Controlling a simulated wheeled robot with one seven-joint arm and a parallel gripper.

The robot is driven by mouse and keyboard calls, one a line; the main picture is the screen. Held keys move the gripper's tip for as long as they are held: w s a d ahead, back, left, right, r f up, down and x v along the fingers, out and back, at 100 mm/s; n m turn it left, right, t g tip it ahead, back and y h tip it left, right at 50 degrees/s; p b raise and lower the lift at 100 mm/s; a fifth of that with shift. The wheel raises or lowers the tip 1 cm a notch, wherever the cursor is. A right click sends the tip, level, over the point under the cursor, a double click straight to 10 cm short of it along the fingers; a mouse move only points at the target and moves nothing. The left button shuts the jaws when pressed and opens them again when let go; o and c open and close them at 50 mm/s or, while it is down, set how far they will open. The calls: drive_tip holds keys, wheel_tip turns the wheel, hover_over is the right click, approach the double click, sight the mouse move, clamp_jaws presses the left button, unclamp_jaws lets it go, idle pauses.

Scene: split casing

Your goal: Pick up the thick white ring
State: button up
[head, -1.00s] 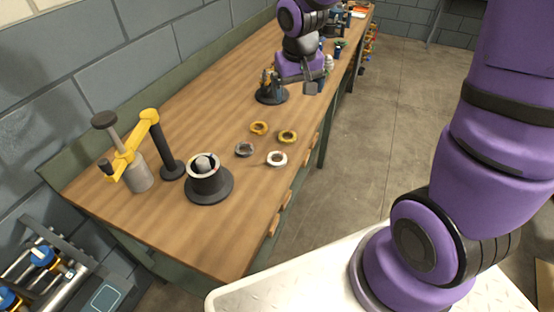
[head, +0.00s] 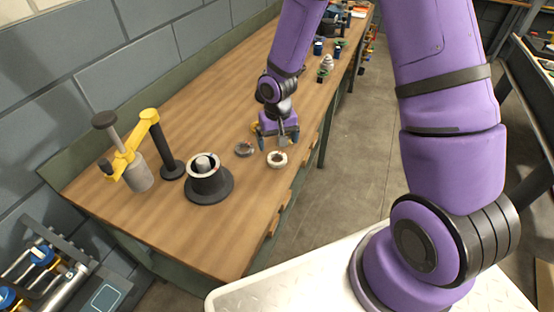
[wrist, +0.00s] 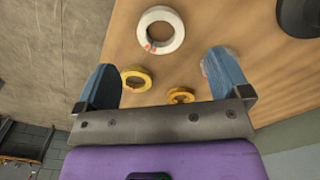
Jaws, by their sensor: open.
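The thick white ring (head: 270,160) lies flat on the wooden bench near its right edge. In the wrist view the white ring (wrist: 143,31) shows whole, with small red marks, ahead of the fingertips and roughly between their lines. My gripper (head: 278,143) is open and empty, low over the bench, just beyond the ring in the head view. In the wrist view my gripper (wrist: 162,62) shows two blue fingers spread wide. The fingers are apart from the ring; their exact height above the bench cannot be told.
A grey ring (head: 244,153) lies left of the white one, partly hidden by a finger in the wrist view. Two yellow rings (wrist: 126,80) (wrist: 181,101) lie between the fingers. A dark round-based casing (head: 208,185) and a yellow-armed press (head: 128,155) stand left.

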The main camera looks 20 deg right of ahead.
sight(277, 161)
drive_tip(key=shift+w+f, duration=0.2)
drive_tip(key=shift+f, duration=3.4)
drive_tip(key=c, duration=1)
